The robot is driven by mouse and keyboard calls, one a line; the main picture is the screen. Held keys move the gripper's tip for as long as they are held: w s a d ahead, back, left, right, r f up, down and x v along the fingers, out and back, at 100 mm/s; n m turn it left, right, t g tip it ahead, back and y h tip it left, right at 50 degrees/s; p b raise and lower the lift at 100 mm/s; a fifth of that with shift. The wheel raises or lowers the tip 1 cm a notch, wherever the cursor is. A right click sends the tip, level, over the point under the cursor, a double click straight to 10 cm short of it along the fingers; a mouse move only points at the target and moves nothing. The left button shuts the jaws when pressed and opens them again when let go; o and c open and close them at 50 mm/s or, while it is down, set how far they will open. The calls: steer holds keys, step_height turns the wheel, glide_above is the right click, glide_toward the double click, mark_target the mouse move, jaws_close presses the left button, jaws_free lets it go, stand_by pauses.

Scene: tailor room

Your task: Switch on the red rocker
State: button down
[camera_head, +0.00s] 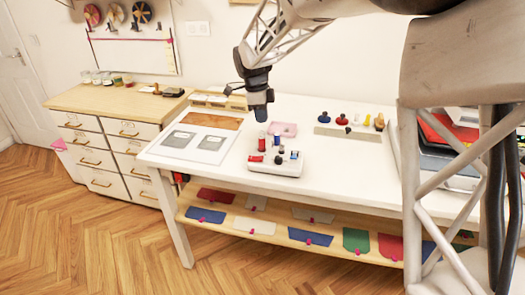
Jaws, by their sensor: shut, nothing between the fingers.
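A white switch box (288,169) sits near the front edge of the white table. A flat red piece that looks like the red rocker (255,158) is at its front left. A small upright red part (262,141) stands behind it, with dark and blue parts to the right. At this size I cannot tell which way the rocker is tilted. My gripper (261,117) points down, shut and empty, above and behind the box's left part, apart from the rocker. Its fingers are small and dark.
A pink square piece (283,129) lies behind the box. Two grey-and-white cards (211,143) lie to the left, near a brown board (211,120). A rack of colourful small items (345,132) stands to the right. Bare tabletop (350,160) lies right of the box.

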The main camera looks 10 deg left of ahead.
mark_target(261, 158)
steer(key=shift+w+a+f+m, duration=0.25)
steer(key=shift+a+f, duration=0.1)
steer(key=shift+a, duration=0.35)
steer(key=shift+w+a+f+m, duration=0.15)
steer(key=shift+w+a+f, duration=0.15)
steer(key=shift+a, duration=0.4)
steer(key=shift+s+f, duration=0.1)
steer(key=shift+f, duration=0.05)
steer(key=f, duration=0.4)
steer(key=d+f, duration=0.1)
steer(key=f, duration=0.4)
steer(key=d+f, duration=0.1)
steer(key=f, duration=0.3)
steer(key=shift+d+f, duration=0.1)
steer(key=shift+f, duration=0.15)
steer(key=shift+d+f, duration=0.1)
steer(key=shift+f, duration=0.2)
steer(key=shift+r, duration=0.1)
steer(key=shift+a+r, duration=0.3)
steer(key=shift+a, duration=0.4)
